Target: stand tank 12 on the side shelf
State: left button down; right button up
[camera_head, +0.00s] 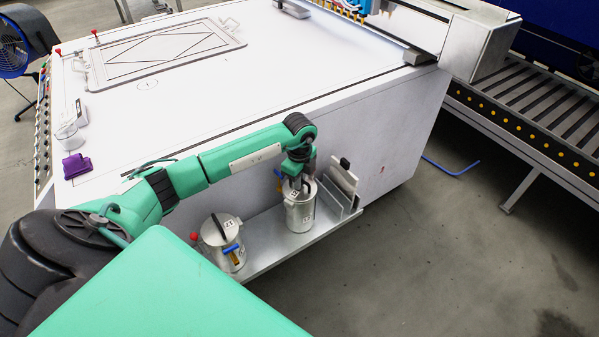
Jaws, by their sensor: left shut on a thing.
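My left gripper (298,183) comes down from above and is shut on a silver cylindrical tank (299,215). A second silver tank (222,247), with a lid, a blue clip and a label, stands on the shelf to the left. My right gripper is not in view.
Thin upright plates in a holder (343,185) stand close to the right of the held tank. A roller conveyor (530,110) is at right.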

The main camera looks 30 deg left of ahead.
pick_arm(q)
jog(key=c, duration=1.8)
grip_release()
jog(key=shift+f, duration=0.1)
jog(key=shift+c, duration=0.2)
jog(key=o, duration=0.3)
